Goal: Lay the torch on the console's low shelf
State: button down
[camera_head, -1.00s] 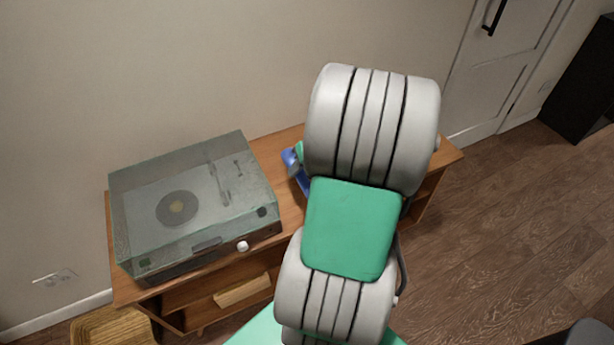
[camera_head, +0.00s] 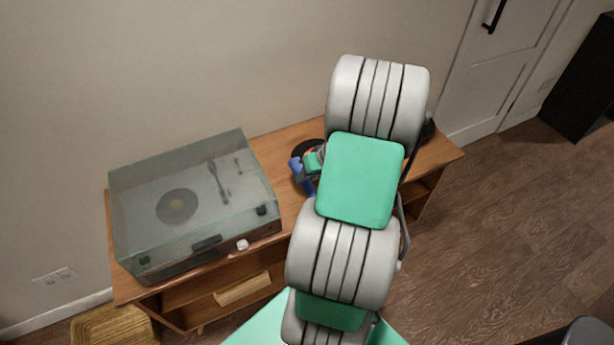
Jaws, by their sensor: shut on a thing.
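The wooden console (camera_head: 283,212) stands against the wall. Its open front shows a low shelf (camera_head: 208,314) at the left, below the turntable, and open compartments at the right, partly behind my arm. My arm reaches over the middle of the console and hides much of its top and front. My gripper is hidden behind my own arm links. I cannot make out the torch. A small dark thing (camera_head: 428,129) shows at the right edge of my arm; I cannot tell what it is.
A turntable with a clear cover (camera_head: 190,205) fills the console top's left part. A blue thing (camera_head: 297,165) and a black disc (camera_head: 303,149) lie right of it, partly hidden. A light wooden piece (camera_head: 243,289) sits in the left compartment. A woven basket (camera_head: 112,327) stands front left.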

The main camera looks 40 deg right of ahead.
jog(key=c, duration=1.2)
grip_release()
jog(key=shift+o, duration=0.2)
